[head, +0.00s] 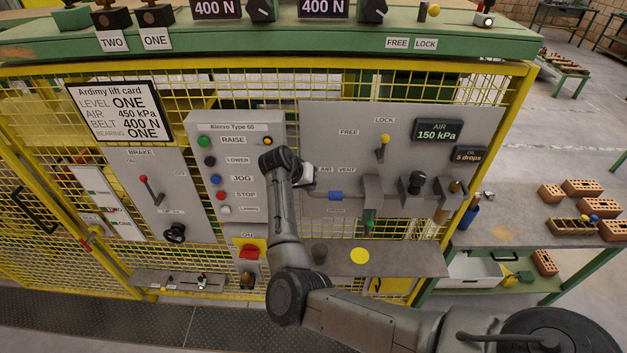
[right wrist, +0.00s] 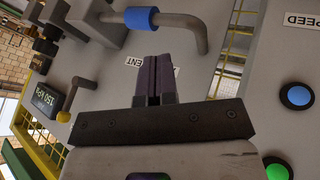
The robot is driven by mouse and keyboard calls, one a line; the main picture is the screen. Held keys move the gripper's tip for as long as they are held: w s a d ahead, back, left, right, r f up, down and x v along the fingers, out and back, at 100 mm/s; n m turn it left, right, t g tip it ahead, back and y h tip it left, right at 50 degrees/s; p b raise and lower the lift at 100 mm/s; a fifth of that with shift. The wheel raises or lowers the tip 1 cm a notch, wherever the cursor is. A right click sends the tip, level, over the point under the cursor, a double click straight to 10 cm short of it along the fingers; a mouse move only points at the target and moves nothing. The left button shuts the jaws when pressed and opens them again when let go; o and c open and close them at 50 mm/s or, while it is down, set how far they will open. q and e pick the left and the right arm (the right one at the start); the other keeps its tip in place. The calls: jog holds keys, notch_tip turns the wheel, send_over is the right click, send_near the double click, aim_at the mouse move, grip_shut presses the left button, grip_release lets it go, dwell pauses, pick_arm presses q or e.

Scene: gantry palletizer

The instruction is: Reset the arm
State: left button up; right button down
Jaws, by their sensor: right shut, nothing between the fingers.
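My right arm (head: 285,215) rises from the lower right in front of the control panels. Its gripper (head: 308,178) is at the left edge of the grey air panel (head: 325,125), by the AIR VENT label (head: 338,170). In the right wrist view the two dark fingers (right wrist: 153,75) are together with nothing between them, and they cover part of that label. A grey pipe with a blue band (right wrist: 142,18) lies just beyond the fingertips; I cannot tell whether they touch. My left gripper is not in view.
The Klenvo button box (head: 262,128) stands left of the gripper. The air panel carries a yellow-knobbed lever (head: 382,143) and a black knob (head: 416,180). A yellow mesh fence (head: 60,240) surrounds the panels. A bench (head: 515,215) with bricks stands right.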

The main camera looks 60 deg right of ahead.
jog(key=shift+w+a+r, duration=0.1)
jog(key=shift+a+r, duration=0.2)
jog(key=shift+r, duration=0.1)
dwell(0.4)
